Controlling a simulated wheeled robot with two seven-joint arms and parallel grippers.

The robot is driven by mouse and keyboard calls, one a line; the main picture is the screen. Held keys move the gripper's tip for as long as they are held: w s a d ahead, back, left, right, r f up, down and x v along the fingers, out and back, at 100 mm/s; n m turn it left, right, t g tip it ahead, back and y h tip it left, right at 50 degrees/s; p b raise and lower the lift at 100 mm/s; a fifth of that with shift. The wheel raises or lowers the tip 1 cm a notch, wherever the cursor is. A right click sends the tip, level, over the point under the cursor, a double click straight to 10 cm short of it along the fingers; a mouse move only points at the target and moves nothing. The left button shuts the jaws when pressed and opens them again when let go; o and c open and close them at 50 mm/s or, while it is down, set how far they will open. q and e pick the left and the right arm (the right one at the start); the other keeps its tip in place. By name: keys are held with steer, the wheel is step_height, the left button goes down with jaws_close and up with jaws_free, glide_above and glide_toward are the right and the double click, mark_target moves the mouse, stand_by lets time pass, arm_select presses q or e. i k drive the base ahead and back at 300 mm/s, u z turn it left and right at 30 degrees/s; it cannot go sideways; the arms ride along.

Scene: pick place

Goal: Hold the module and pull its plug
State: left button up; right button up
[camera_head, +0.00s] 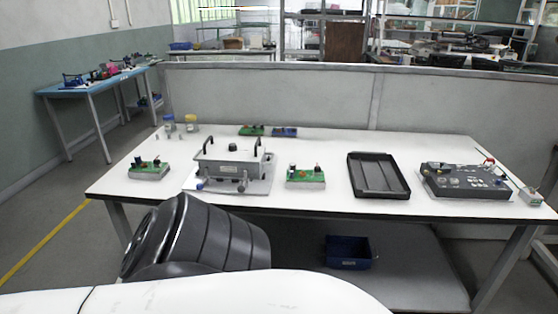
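Green circuit-board modules with parts on top stand on the white table: one at the left (149,172) and one in the middle (306,178). Between them is a grey fixture (232,170) with two black upright handles and knobs at its front. A dark device (466,184) with connectors on its top lies at the right. A red cable rises at its back right, near a small light box (530,196) at the table's edge. I cannot tell which piece is the module or its plug. Neither of my grippers shows; a black and white part of mine fills the bottom left.
The white table (335,150) has an empty black tray (378,176) right of the middle. Another green board (251,130), a blue piece (284,132) and yellow- and blue-lidded jars stand at the back. A blue bin (348,252) sits on the lower shelf. A partition stands behind.

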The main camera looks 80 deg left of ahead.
mark_target(305, 179)
steer(key=u, duration=0.7)
steer(key=k, duration=0.95)
steer(key=u, duration=1.75)
steer(key=i, duration=1.65)
